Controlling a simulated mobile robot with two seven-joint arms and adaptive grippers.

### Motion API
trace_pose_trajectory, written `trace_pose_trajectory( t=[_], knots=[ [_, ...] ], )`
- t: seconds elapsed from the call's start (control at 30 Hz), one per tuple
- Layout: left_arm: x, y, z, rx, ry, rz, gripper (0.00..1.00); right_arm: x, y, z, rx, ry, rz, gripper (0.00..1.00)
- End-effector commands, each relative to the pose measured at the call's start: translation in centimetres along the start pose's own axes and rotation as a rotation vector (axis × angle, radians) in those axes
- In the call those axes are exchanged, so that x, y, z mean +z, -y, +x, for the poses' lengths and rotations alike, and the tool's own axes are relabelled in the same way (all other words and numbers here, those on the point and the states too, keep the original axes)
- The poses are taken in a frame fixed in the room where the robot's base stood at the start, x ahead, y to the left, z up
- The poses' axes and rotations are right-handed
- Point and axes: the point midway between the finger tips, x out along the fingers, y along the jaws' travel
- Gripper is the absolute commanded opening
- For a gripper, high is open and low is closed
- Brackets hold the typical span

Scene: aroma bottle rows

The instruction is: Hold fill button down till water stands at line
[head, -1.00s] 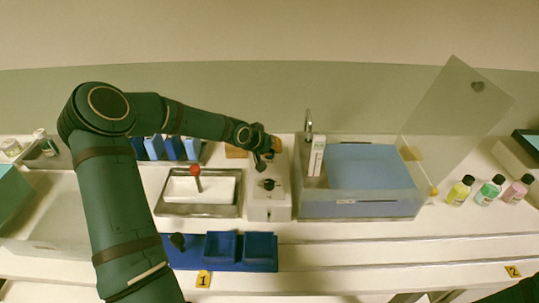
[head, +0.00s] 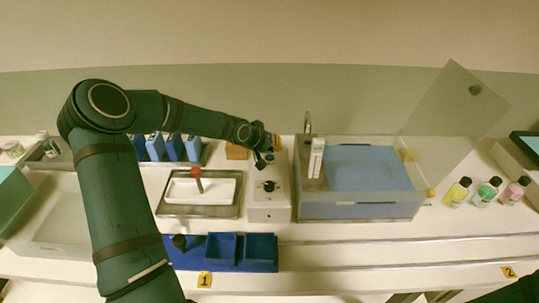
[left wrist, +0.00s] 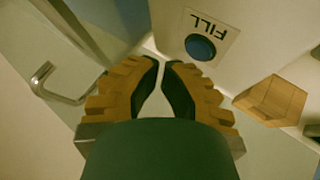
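The white control box (head: 269,205) stands left of the clear tank (head: 360,211). A round blue button (left wrist: 200,47) under the word FILL shows in the left wrist view, uncovered. My left gripper (head: 266,158) is over the back of the box. Its fingertips (left wrist: 161,63) are together with nothing between them, apart from the button in that picture. The tank has a blue area (head: 366,168) inside and a white upright strip (head: 316,158) at its left. I cannot make out the line or the water's height. My right gripper is out of view.
A thin tap (head: 307,123) rises behind the tank, and a clear panel (head: 455,105) leans up at its right. A tray with a red-knobbed tool (head: 197,174) is left of the box. A blue bin (head: 258,250) is in front. Several bottles (head: 487,191) stand right.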

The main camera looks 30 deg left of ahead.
Motion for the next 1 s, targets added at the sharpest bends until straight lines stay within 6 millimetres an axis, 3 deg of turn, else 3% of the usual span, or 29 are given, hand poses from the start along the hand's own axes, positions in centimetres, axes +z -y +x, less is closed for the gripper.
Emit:
trace_pose_trajectory(
  t=[0.27, 0.8, 1.0],
  knots=[
    [-0.1, -0.1, -0.1, 0.0, 0.0, 0.0, 0.0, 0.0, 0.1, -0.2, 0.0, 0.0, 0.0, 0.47],
    [-2.5, -2.5, -3.4, 0.0, 0.0, 0.0, 0.0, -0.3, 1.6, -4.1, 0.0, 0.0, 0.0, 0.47],
    [-2.5, -2.5, -3.5, 0.0, 0.0, 0.0, 0.0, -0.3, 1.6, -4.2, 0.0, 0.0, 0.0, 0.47]
  ],
)
